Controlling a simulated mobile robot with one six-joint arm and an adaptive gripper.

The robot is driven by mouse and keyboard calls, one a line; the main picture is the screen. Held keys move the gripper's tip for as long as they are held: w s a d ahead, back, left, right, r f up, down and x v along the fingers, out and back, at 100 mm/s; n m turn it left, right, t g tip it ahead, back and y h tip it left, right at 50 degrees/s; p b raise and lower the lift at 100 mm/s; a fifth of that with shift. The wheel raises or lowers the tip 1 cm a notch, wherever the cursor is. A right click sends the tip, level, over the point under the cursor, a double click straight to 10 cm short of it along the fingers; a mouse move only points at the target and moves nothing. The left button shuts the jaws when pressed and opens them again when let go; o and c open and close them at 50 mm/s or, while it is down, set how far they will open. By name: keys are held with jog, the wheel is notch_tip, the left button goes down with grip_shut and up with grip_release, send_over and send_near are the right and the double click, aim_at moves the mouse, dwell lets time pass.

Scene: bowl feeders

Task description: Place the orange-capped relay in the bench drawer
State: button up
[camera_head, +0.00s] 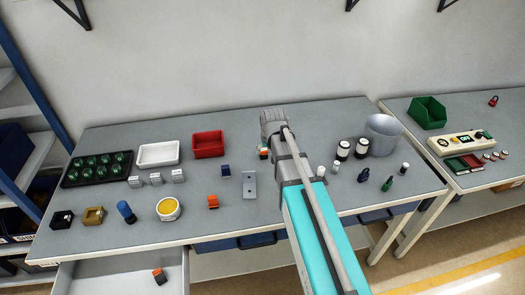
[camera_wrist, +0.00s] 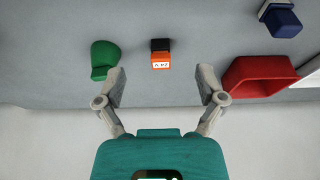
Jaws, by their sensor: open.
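A relay with an orange cap and black body (camera_wrist: 160,54) sits on the bench in the wrist view, ahead of and between my fingertips, apart from them. In the head view it shows partly (camera_head: 264,153), left of my arm. My gripper (camera_wrist: 162,80) is open and empty. In the head view the wrist end of my arm (camera_head: 274,122) is over the back of the bench; the fingers cannot be made out. The bench drawer (camera_head: 110,276) is open at lower left. A dark block with an orange top (camera_head: 159,276) lies tilted inside it.
A green rounded object (camera_wrist: 103,58) stands beside the relay, and a red bin (camera_wrist: 262,76) is on its other side. A blue block (camera_wrist: 282,18) is farther off.

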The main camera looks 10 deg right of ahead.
jog(key=t, duration=0.1)
send_near(264, 150)
jog(key=r, duration=0.2)
jog(key=shift+w+a+f+p, duration=0.1)
jog(key=shift+a+f+p, duration=0.1)
jog(key=shift+p, duration=0.2)
jog(key=shift+f, duration=0.1)
jog(key=b+x, duration=0.8)
jog(key=shift+w+f, duration=0.1)
jog(key=shift+f, duration=0.15)
jog(key=b+x, duration=0.3)
jog(key=shift+d+f, duration=0.15)
jog(key=shift+f, duration=0.15)
jog(key=shift+b+x, duration=0.8)
jog(key=shift+b, duration=0.25)
